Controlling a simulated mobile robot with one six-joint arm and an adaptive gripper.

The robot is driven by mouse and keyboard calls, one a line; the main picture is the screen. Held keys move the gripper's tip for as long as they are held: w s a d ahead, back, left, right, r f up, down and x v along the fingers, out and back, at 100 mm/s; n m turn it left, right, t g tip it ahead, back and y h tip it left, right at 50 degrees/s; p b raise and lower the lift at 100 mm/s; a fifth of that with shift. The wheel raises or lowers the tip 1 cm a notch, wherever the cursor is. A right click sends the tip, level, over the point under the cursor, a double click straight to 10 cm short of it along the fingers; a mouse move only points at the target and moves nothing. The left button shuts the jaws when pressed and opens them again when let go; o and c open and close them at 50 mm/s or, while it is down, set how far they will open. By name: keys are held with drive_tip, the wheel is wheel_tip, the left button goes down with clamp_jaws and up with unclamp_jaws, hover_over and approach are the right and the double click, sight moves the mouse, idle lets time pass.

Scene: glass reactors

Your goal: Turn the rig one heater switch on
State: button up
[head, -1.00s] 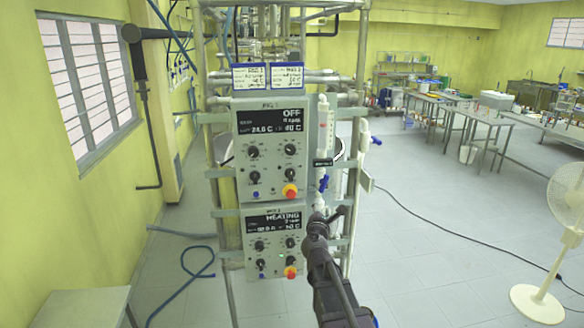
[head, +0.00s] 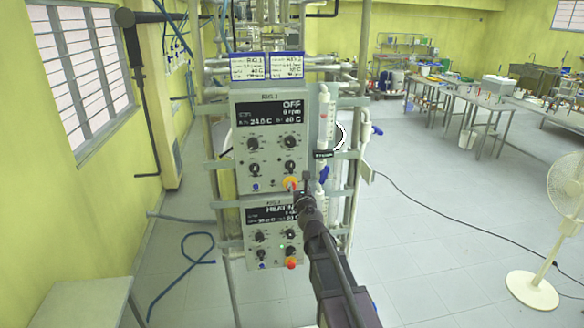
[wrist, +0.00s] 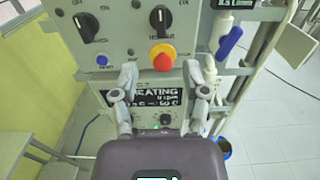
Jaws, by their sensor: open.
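I cannot read which is the heater switch. A red and yellow button (wrist: 163,57) sits below the right knob. My gripper (wrist: 162,76) is open and empty, its fingers either side of the space below this button. In the head view my gripper (head: 297,192) partly covers the lower box.
The lower control box (head: 252,244) reads HEATING, with a green light lit. A glass tube with a blue valve handle (wrist: 230,43) stands right of the panels, near my right finger. Frame poles flank the boxes.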

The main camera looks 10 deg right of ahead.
sight(291, 166)
drive_tip(key=w, duration=1.3)
drive_tip(key=shift+w, duration=0.4)
drive_tip(key=shift+a, duration=0.1)
clamp_jaws()
